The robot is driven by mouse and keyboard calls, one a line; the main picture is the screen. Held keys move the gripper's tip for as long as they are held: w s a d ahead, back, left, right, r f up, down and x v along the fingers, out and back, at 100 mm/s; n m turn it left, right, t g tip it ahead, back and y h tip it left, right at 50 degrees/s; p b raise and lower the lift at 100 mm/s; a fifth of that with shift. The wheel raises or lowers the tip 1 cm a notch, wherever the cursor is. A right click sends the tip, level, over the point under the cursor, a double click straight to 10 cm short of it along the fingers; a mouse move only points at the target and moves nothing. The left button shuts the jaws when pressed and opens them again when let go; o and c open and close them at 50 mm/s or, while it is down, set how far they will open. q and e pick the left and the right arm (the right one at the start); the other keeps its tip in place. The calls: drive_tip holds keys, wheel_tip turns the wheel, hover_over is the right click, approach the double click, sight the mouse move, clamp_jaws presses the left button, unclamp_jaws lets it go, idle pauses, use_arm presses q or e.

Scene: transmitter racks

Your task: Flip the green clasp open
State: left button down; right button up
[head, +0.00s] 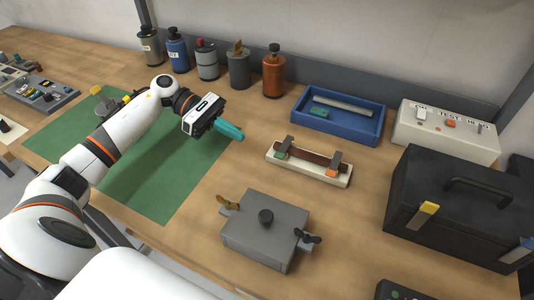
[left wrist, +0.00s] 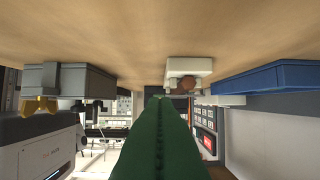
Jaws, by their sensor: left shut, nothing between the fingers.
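A cream holder (head: 310,172) on the bench carries a brown bar (head: 310,157) with a grey clip at each end. The left clip has a green part, the green clasp (head: 281,154); the right one has an orange part (head: 331,173). The grey pieces stand up at the bar's ends; I cannot tell whether the green clasp is latched. My left gripper (head: 236,133), with teal fingers, is shut and empty, above and left of the holder, apart from it. In the left wrist view the shut fingers (left wrist: 158,125) point toward the holder (left wrist: 190,66), which appears upside down.
A grey box (head: 262,238) with wing nuts stands in front of the holder. A blue tray (head: 365,132) lies behind it. A black case (head: 455,215) and a switch box (head: 450,140) stand right. Several bottles line the back. A green mat (head: 150,190) lies under my left arm.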

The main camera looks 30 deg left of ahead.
sight(269, 166)
use_arm(q)
drive_tip(key=p+x, duration=0.3)
drive_tip(key=x, duration=0.5)
drive_tip(key=shift+d, duration=0.25)
drive_tip(key=shift+x, duration=0.8)
drive_tip(key=shift+f, duration=0.1)
